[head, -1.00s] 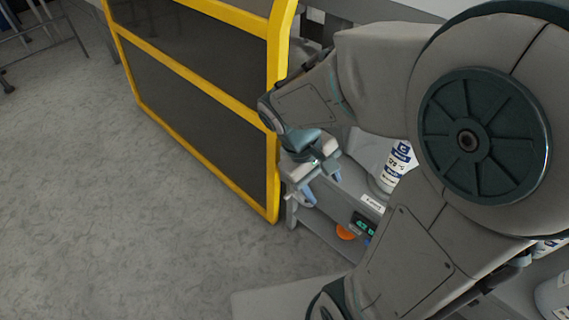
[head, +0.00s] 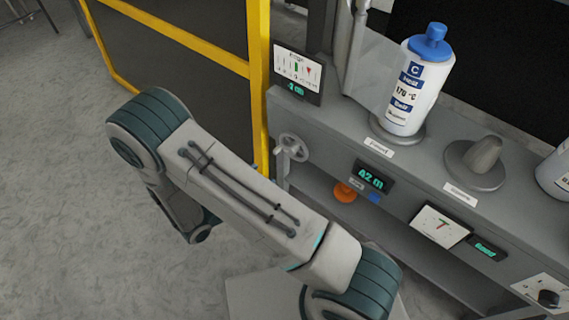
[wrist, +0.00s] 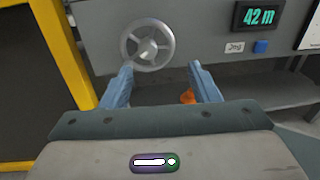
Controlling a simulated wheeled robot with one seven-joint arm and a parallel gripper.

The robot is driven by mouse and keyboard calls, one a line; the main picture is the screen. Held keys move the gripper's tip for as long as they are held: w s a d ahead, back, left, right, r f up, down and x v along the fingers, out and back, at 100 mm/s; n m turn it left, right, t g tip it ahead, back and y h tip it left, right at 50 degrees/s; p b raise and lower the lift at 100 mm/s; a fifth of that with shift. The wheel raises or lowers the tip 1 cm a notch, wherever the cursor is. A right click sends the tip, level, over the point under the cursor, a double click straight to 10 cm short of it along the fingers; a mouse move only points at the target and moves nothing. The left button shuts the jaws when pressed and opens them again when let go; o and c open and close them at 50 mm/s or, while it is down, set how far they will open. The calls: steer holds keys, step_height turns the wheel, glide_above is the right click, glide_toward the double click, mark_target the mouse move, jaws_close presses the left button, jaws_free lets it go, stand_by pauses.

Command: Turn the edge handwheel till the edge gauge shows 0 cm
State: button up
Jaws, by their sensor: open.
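A grey handwheel (head: 292,147) with a central hub sits on the front of the grey machine, at its left end by the yellow frame. In the wrist view the handwheel (wrist: 147,45) is at upper centre, ahead of my gripper and slightly left. My gripper (wrist: 161,72) is open and empty, its two blue fingers apart with tips just below the wheel; I see no contact. A small panel (head: 297,75) above the wheel has coloured marks and green digits, too small to read surely. A display (head: 371,177) right of the wheel reads about 42. I cannot tell which is the edge gauge.
A yellow-framed dark guard (head: 258,100) stands just left of the wheel. A white bottle with a blue cap (head: 418,80) stands on the ledge.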

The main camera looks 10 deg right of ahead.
step_height(320, 180, down, 3)
steer(key=a+n+t, duration=0.1)
steer(key=n+t, duration=0.1)
steer(key=b, duration=0.3)
glide_toward(289, 151)
steer(key=shift+y, duration=0.3)
steer(key=x, duration=0.7)
steer(key=shift+w+d+r, duration=0.2)
steer(key=shift+d, duration=0.15)
steer(key=shift+c, duration=0.2)
steer(key=c, duration=0.9)
